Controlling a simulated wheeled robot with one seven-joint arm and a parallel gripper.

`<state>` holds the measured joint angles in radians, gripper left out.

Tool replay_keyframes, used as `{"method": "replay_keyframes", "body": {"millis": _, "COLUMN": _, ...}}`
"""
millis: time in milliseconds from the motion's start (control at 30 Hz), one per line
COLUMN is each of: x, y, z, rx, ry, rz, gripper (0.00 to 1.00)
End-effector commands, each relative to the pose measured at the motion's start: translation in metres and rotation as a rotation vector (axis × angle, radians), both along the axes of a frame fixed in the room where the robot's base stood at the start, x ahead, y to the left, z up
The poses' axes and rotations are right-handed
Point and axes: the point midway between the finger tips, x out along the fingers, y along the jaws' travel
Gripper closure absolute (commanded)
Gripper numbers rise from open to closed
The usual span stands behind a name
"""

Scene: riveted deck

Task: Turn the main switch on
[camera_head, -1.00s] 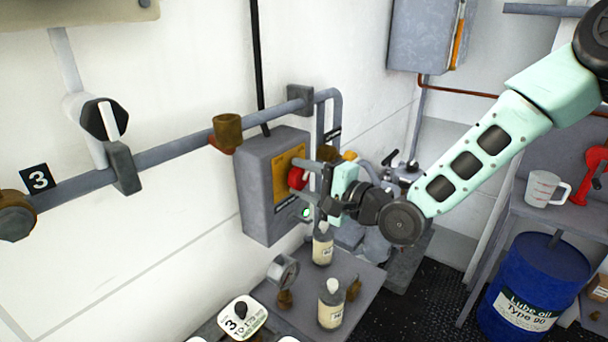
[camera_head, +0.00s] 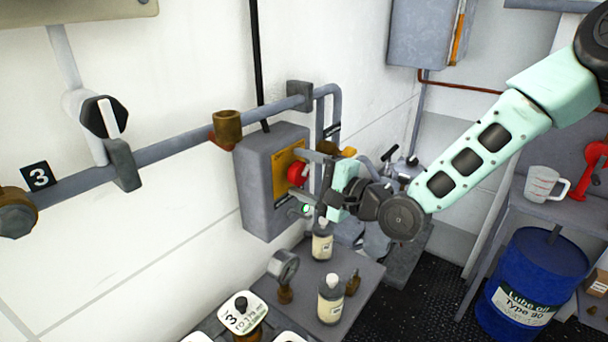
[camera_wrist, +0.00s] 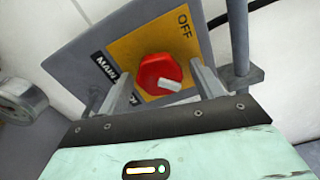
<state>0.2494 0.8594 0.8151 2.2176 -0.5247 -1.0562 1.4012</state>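The main switch is a red rotary knob (camera_head: 297,173) on a yellow plate on the front of a grey box (camera_head: 262,180) fixed to the wall. In the wrist view the red knob (camera_wrist: 158,74) has a pale pointer toward its lower right. "OFF" is printed at the plate's upper right, and a black "MAIN" label, partly hidden, is at the left. My gripper (camera_wrist: 163,80) is open, one finger on each side of the knob, with gaps showing. In the head view my gripper (camera_head: 306,176) is at the box front.
Pipes run along the wall, with a brass fitting (camera_head: 228,129) left of the box. Below are a pressure gauge (camera_head: 283,265) and bottles (camera_head: 331,300) on a grey bench. A blue drum (camera_head: 530,285) stands at right.

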Motion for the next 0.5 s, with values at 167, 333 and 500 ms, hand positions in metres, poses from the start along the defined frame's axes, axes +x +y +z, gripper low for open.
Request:
{"method": "replay_keyframes", "body": {"millis": 167, "x": -0.002, "y": -0.002, "z": 0.0, "rx": -0.001, "ry": -0.001, "rz": 0.0, "gripper": 0.34}}
{"method": "replay_keyframes", "body": {"millis": 333, "x": -0.013, "y": -0.019, "z": -0.002, "rx": -0.001, "ry": -0.003, "rz": -0.002, "gripper": 0.34}}
{"method": "replay_keyframes", "body": {"millis": 500, "x": -0.037, "y": -0.049, "z": -0.004, "rx": -0.003, "ry": -0.001, "rz": -0.003, "gripper": 0.34}}
